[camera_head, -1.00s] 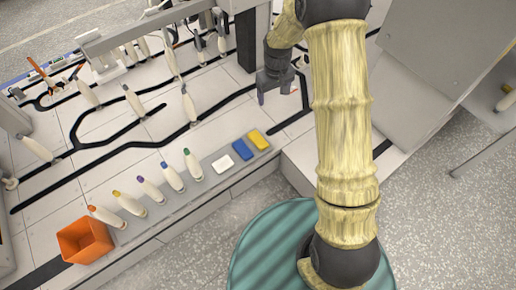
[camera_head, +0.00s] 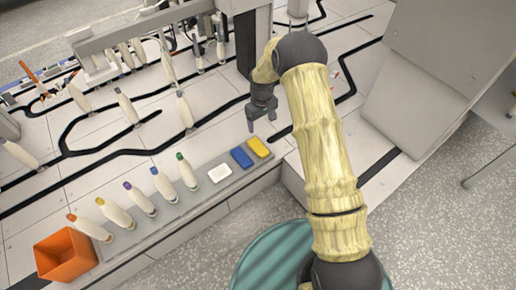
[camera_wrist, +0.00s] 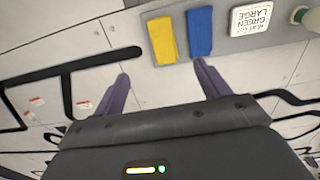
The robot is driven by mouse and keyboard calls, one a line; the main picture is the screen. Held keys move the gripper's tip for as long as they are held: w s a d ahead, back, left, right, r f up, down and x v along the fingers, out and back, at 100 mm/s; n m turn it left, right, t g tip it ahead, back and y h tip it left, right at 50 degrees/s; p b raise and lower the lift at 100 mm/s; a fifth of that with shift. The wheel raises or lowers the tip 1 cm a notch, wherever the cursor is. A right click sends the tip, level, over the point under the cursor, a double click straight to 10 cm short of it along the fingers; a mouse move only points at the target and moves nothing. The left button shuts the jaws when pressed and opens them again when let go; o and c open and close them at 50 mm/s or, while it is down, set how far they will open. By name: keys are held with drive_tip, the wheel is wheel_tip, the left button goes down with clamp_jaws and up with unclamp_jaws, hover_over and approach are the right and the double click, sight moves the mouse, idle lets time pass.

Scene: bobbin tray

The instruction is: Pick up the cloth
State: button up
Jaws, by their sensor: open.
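Two folded cloth-like pieces lie side by side on a grey strip: a blue one (camera_head: 241,157) and a yellow one (camera_head: 258,147). In the wrist view the yellow piece (camera_wrist: 163,41) and blue piece (camera_wrist: 200,33) lie flat at the top, beyond the fingertips. My gripper (camera_head: 261,120) is above the white table, just behind the two pieces in the head view. In the wrist view my gripper (camera_wrist: 162,70) has its two purple fingers spread apart with nothing between them. The blue piece lies beyond the right finger; the yellow one lies beyond the gap.
A white card (camera_head: 219,173) with printed text lies beside the blue piece. Several bobbins with coloured tips (camera_head: 138,198) stand along the grey strip (camera_head: 203,189). An orange bin (camera_head: 66,255) is at its left end. More bobbins and a grey gantry stand behind. A grey cabinet (camera_head: 448,55) is right.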

drive_tip(key=b, duration=0.3)
hover_over(259, 147)
drive_tip(key=f, duration=1)
drive_tip(key=shift+d+f, duration=0.35)
drive_tip(key=shift+f, duration=0.05)
drive_tip(key=shift+f, duration=0.1)
drive_tip(key=f+b, duration=0.2)
drive_tip(key=f, duration=0.1)
drive_tip(key=f+b, duration=0.1)
drive_tip(key=f, duration=0.1)
drive_tip(key=shift+a, duration=0.4)
drive_tip(key=shift+c, duration=0.4)
drive_tip(key=c, duration=0.9)
